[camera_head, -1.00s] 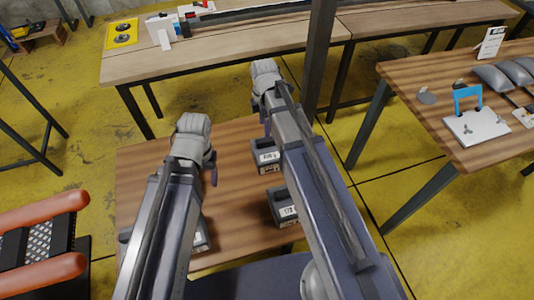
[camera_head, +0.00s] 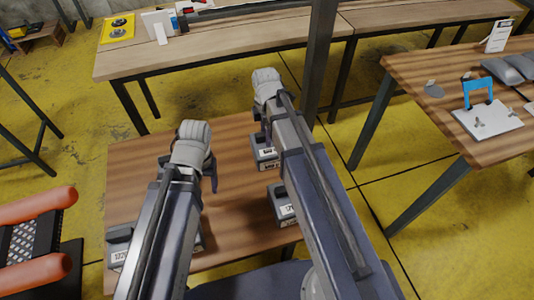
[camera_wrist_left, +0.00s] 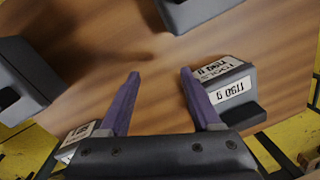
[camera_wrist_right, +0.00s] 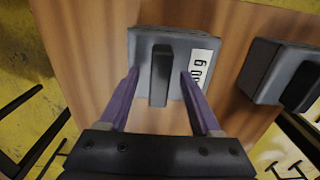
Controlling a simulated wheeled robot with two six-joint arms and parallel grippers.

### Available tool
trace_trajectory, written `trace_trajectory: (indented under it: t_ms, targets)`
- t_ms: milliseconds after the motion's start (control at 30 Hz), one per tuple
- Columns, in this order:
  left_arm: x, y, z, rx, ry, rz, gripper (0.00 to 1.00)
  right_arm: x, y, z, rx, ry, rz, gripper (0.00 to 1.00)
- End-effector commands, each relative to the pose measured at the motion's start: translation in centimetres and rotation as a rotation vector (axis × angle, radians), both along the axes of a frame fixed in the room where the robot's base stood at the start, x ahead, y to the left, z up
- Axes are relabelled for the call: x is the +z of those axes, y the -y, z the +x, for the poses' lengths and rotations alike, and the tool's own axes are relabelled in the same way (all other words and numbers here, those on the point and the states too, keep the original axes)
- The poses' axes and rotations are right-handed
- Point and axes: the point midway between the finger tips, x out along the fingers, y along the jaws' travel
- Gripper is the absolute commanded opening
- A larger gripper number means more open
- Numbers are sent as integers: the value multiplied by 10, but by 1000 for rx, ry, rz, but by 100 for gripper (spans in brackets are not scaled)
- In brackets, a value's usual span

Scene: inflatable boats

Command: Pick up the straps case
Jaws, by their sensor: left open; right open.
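Several grey cases with dark handles and white labels stand on the brown table (camera_head: 235,190). I cannot read which one is the straps case. My right gripper (camera_wrist_right: 159,71) is open, its fingers on either side of the handle of one case (camera_wrist_right: 145,50), not shut on it. This case shows under my right arm in the head view (camera_head: 263,157). Another case (camera_head: 280,207) stands nearer me, and one (camera_head: 119,245) at the front left is partly behind my left arm. My left gripper (camera_wrist_left: 160,72) is open and empty above bare wood, with a labelled case (camera_wrist_left: 228,88) right of it.
A long workbench (camera_head: 225,65) stands behind the table. Another table (camera_head: 440,110) on the right holds a white board with a blue part (camera_head: 478,95). A dark post rises behind my right arm. An orange-tubed object (camera_head: 40,205) lies at left.

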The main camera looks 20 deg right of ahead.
Motion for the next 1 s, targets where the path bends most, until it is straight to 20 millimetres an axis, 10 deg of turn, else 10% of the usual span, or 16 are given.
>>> trace_trajectory:
  t_ms: [300, 867, 1000]
  targets:
    - [-5, 0, 0, 0, 0, 0, 65, -5, 0, 0, 0, 0, 0, 64]
    - [-5, 0, 0, 0, 0, 0, 65, -5, 0, 0, 0, 0, 0, 1]
    - [-5, 0, 0, 0, 0, 0, 65, -5, 0, 0, 0, 0, 0, 0]
